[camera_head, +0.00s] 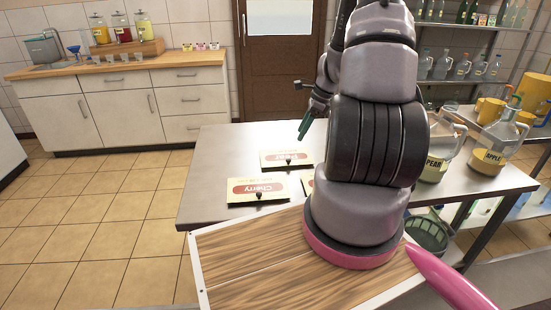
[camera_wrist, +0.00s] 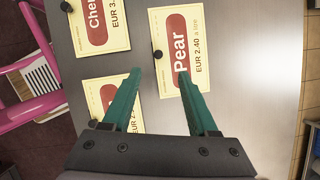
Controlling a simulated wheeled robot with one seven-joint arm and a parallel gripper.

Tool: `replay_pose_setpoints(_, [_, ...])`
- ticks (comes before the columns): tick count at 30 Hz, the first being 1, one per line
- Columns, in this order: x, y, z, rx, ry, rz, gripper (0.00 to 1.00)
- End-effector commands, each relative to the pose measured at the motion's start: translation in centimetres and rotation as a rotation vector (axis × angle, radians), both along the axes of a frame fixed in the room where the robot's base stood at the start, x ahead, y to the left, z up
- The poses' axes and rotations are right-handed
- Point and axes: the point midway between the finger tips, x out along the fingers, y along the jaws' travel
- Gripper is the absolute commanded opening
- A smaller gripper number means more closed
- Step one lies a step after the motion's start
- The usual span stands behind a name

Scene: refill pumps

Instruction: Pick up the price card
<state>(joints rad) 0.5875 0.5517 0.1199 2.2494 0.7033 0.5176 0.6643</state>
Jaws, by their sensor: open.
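Several cream price cards with red labels and a black knob lie on the grey metal table. The Pear card (camera_wrist: 166,30) is ahead of my gripper in the wrist view, and its lower edge is close to the right fingertip. The Cherry card (camera_head: 257,190) is nearer my base; it also shows at the wrist view's top left (camera_wrist: 98,20). A third card (camera_wrist: 98,92) is partly hidden by the left finger. My gripper (camera_wrist: 160,73) has its green fingers apart, with nothing between them. In the head view my gripper (camera_head: 305,124) hangs above the far card (camera_head: 287,159).
The metal table (camera_head: 215,150) has free room at its left. Glass jugs labelled Pear (camera_head: 434,165) and Apple (camera_head: 488,160) stand on its right. A cabinet (camera_head: 120,110) with dispensers stands at the back left. A bin (camera_head: 428,236) is under the table's right part.

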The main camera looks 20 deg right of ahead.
Motion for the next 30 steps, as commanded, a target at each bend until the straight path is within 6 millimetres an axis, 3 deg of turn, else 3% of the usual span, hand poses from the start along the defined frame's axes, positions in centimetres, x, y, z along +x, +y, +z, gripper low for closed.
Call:
replay_pose_setpoints(4, [-0.2, -0.4, -1.9, 0.018, 0.025, -0.048, 0.59])
replay_pose_setpoints(12, [0.6, 0.9, -5.6, 0.022, 0.027, -0.049, 0.59])
replay_pose_setpoints(20, [0.9, 1.5, -7.4, 0.020, 0.025, -0.048, 0.59])
replay_pose_setpoints(30, [1.5, 2.6, -11.3, 0.019, 0.024, -0.048, 0.59])
